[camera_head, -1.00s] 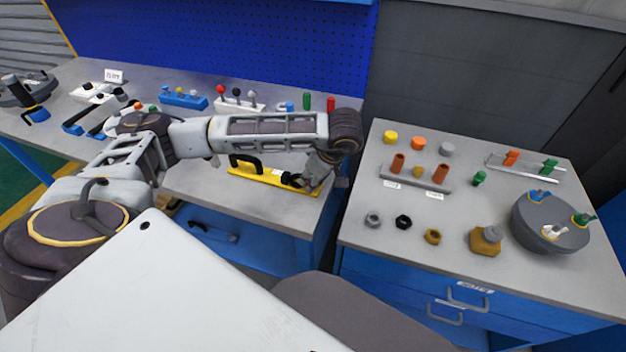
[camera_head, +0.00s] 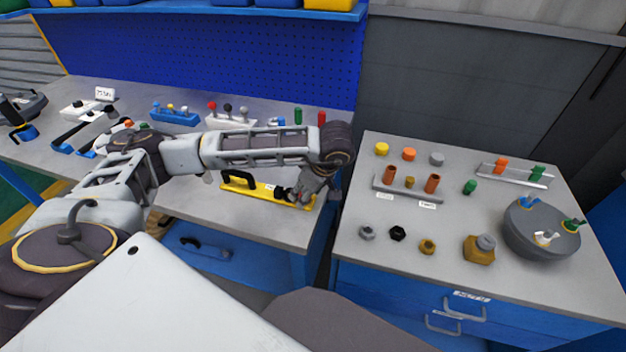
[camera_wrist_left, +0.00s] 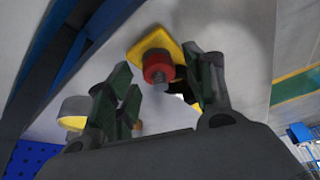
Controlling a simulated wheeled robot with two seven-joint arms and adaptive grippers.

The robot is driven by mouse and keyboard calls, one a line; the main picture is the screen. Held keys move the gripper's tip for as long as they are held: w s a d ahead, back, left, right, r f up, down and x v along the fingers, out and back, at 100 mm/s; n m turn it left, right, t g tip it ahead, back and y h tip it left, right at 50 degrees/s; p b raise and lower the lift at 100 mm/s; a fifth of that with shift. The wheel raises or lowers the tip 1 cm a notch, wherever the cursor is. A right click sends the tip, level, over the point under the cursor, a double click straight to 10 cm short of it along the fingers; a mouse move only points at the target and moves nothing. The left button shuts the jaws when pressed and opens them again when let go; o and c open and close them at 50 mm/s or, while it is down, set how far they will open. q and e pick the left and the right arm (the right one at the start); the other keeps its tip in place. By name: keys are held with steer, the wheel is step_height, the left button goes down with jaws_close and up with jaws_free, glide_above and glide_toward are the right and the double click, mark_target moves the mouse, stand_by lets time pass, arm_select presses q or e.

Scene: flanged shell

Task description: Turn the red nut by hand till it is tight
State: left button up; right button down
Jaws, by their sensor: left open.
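The red nut (camera_wrist_left: 157,68) sits on a grey threaded stud at the end of the yellow plate (camera_wrist_left: 150,42) in the left wrist view. In the head view the yellow plate (camera_head: 262,190) lies on the left bench with a black handle, and my gripper largely covers its right end. My left gripper (camera_head: 308,188) is over that end. In the wrist view the left gripper (camera_wrist_left: 165,78) is open, its dark green fingers on either side of the nut's line, with no clear contact. I cannot tell how far the nut is screwed down. My right gripper is out of view.
Coloured knobs on a white block (camera_head: 230,112) and a blue block (camera_head: 175,115) stand behind my left arm. A gap separates the left bench from the right bench (camera_head: 350,255), which holds nuts, upright cylinders and a grey dome (camera_head: 540,235).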

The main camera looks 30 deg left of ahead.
arm_select(q)
steer(key=v, duration=1.1)
steer(key=shift+r, duration=0.25)
stand_by(0.6)
stand_by(0.7)
